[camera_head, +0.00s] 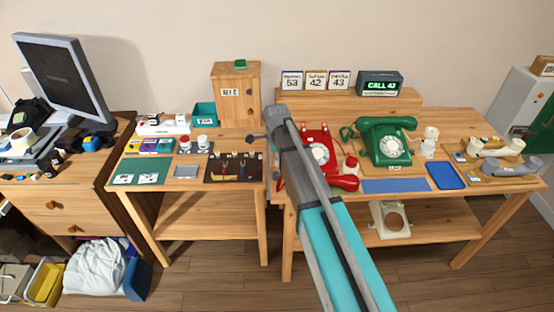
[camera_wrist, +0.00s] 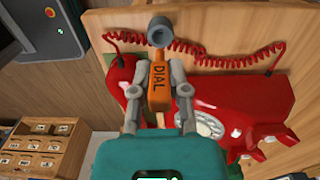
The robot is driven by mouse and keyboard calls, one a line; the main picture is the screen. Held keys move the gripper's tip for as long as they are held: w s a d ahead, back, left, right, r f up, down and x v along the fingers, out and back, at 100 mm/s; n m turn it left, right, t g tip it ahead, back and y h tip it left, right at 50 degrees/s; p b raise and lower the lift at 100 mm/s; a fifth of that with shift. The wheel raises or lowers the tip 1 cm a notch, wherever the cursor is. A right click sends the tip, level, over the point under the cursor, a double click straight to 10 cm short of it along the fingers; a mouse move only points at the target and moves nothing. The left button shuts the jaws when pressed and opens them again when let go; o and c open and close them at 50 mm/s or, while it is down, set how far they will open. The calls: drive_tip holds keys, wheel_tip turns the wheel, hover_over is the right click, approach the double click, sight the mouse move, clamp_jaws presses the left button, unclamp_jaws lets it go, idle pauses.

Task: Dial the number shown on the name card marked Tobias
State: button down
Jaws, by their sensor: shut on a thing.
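My gripper (camera_wrist: 158,82) is shut on an orange dialing tool (camera_wrist: 158,98) marked DIAL, with a round grey tip. The red handset (camera_head: 344,183) lies off the phone, partly hidden by my arm. A green phone (camera_head: 385,141) stands to the right, handset on top.
A display (camera_head: 380,84) appears to read CALL 43. A coiled red cord (camera_wrist: 200,52) runs behind the tool tip. A blue tray (camera_head: 445,176), blue mat (camera_head: 395,185) and white cups (camera_head: 429,148) lie right. A tool mat (camera_head: 232,180) lies left.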

drive_tip(key=shift+f+b, duration=1.1)
drive_tip(key=shift+f, duration=0.2)
drive_tip(key=shift+f+b, duration=1.25)
drive_tip(key=shift+b, duration=0.05)
idle(1.3)
drive_tip(key=c, duration=0.5)
unclamp_jaws()
drive_tip(key=shift+c, duration=0.2)
drive_tip(key=shift+r, duration=0.15)
